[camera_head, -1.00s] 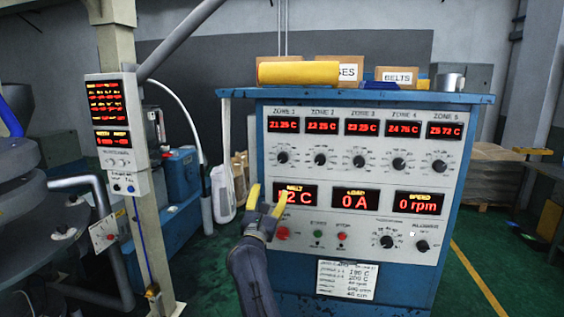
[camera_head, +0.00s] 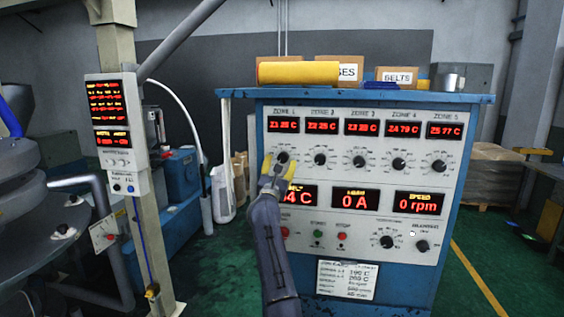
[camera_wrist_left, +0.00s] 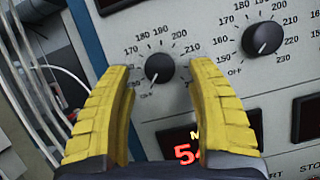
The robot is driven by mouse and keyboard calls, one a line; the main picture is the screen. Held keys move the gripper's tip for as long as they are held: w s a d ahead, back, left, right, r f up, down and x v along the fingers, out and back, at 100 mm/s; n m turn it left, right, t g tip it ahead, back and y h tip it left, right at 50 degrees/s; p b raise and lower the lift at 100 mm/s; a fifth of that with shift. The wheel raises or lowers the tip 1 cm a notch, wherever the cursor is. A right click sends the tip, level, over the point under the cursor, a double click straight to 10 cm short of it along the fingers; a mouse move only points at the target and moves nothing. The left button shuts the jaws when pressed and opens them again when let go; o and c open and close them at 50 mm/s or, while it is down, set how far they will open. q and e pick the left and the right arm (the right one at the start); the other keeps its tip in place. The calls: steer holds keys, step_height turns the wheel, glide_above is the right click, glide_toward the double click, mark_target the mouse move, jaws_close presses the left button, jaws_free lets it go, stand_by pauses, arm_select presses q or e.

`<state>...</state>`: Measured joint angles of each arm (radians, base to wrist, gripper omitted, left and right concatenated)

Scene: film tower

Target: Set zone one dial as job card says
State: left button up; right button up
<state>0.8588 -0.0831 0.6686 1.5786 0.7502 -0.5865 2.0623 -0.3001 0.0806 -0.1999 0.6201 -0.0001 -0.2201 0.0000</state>
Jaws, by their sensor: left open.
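The zone one dial (camera_head: 282,157) is the leftmost black knob in the upper row of the control panel. In the left wrist view the zone one dial (camera_wrist_left: 159,69) shows between my fingers, its white mark pointing down-left near OFF. My left gripper (camera_head: 280,166) is open, with its yellow fingertips on either side of the dial, just short of it or near its face; contact is not visible. It also shows in the left wrist view (camera_wrist_left: 160,78). The job card (camera_head: 347,279) is on the lower panel; a 190 C line seems readable, the rest is blurred.
The zone two dial (camera_head: 320,159) sits close to the right, with more dials beyond. The melt display (camera_head: 305,196) is below, partly behind my gripper. Start and stop buttons (camera_head: 342,237) are lower. A white hose (camera_head: 190,125) hangs left of the cabinet.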

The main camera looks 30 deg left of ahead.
mark_target(283, 158)
arm_select(q)
steer(key=shift+x, duration=1.15)
jaws_close()
